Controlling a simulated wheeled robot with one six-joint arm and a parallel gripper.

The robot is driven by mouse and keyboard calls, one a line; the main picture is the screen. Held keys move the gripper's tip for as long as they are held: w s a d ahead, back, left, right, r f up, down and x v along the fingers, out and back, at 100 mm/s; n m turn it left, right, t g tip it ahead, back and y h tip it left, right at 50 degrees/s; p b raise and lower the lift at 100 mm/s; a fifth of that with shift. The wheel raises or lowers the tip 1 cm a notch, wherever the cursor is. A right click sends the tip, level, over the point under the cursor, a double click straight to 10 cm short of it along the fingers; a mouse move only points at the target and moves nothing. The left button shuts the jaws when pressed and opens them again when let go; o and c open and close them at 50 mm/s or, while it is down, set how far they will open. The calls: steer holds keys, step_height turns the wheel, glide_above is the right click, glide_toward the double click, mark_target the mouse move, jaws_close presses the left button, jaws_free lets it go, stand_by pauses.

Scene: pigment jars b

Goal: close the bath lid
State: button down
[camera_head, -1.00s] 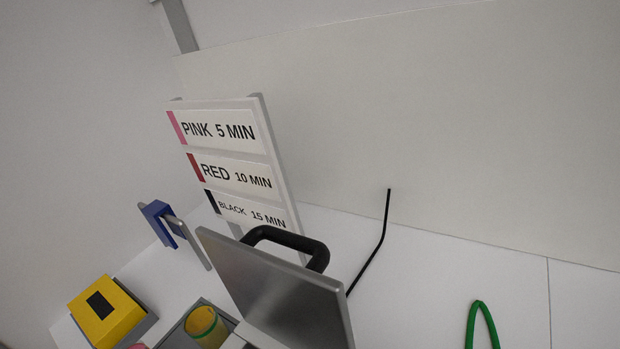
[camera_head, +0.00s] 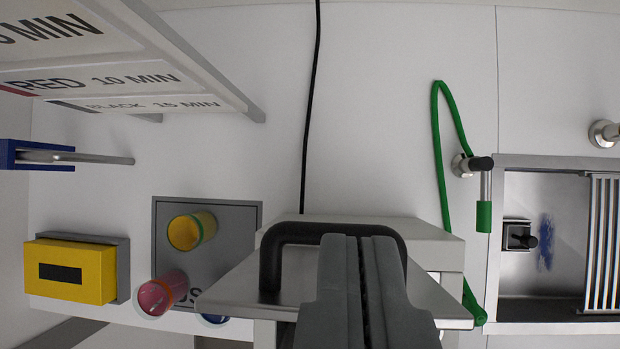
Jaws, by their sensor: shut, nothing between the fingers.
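The bath is the pale box (camera_head: 440,246) at the lower middle of the view. Its grey metal lid (camera_head: 236,292) has a black bar handle (camera_head: 268,262) and is seen from above, its near part hidden by my gripper. How far the lid stands open cannot be told. My gripper (camera_head: 360,240) is shut and empty, with its fingertips in front of the handle's right part. Whether they touch the handle cannot be told.
A yellow box (camera_head: 72,272) lies further left. A green hose (camera_head: 437,150) and a sink (camera_head: 550,300) are at right. A sign board (camera_head: 80,60) stands upper left.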

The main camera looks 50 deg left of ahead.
step_height(320, 180, down, 9)
steer(key=shift+w+d+f, duration=0.2)
steer(key=shift+w, duration=0.2)
stand_by(0.4)
steer(key=shift+s, duration=0.1)
stand_by(0.4)
steer(key=shift+s+a+r+t, duration=0.15)
steer(key=shift+s+a+t, duration=0.1)
steer(key=shift+s+t, duration=0.05)
